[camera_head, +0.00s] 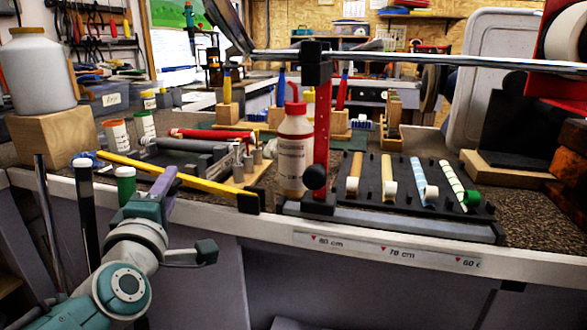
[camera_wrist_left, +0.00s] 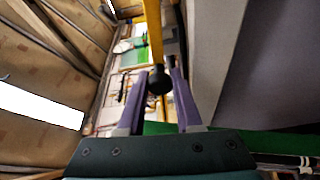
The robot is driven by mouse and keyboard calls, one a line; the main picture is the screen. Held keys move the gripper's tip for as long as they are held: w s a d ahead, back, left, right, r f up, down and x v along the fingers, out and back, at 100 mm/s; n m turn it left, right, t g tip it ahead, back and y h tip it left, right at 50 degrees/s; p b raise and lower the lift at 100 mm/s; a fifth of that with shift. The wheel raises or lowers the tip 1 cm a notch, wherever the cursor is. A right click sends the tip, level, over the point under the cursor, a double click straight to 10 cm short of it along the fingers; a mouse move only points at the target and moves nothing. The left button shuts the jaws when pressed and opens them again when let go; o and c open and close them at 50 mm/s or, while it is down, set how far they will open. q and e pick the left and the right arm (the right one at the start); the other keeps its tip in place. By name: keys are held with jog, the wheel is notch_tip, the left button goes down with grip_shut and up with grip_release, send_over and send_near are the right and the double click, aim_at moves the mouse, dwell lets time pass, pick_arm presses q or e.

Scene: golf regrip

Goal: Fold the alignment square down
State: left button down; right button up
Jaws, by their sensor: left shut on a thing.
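The alignment square is a yellow bar (camera_head: 195,186) lying low and slightly slanted along the front of the bench in the head view, with a black block at its right end. In the left wrist view the yellow bar (camera_wrist_left: 153,30) runs away from a round black knob (camera_wrist_left: 160,80). My left gripper (camera_head: 168,178), with purple fingers, is at the bar's front side. In the left wrist view its fingertips (camera_wrist_left: 159,73) are on either side of the knob and shut on it. My right gripper is not in view.
A red upright post (camera_head: 322,140) carries a clamp with a long shaft (camera_head: 440,60) across it. A white bottle with a red cap (camera_head: 294,150) stands beside the post. A black rack (camera_head: 375,198) holds several grip strips. Dark tubes stand left of my arm.

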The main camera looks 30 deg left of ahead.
pick_arm(q)
jog(key=shift+f+n, duration=0.4)
jog(key=shift+f, duration=0.2)
jog(key=c, duration=0.6)
grip_release()
jog(key=shift+s, duration=0.1)
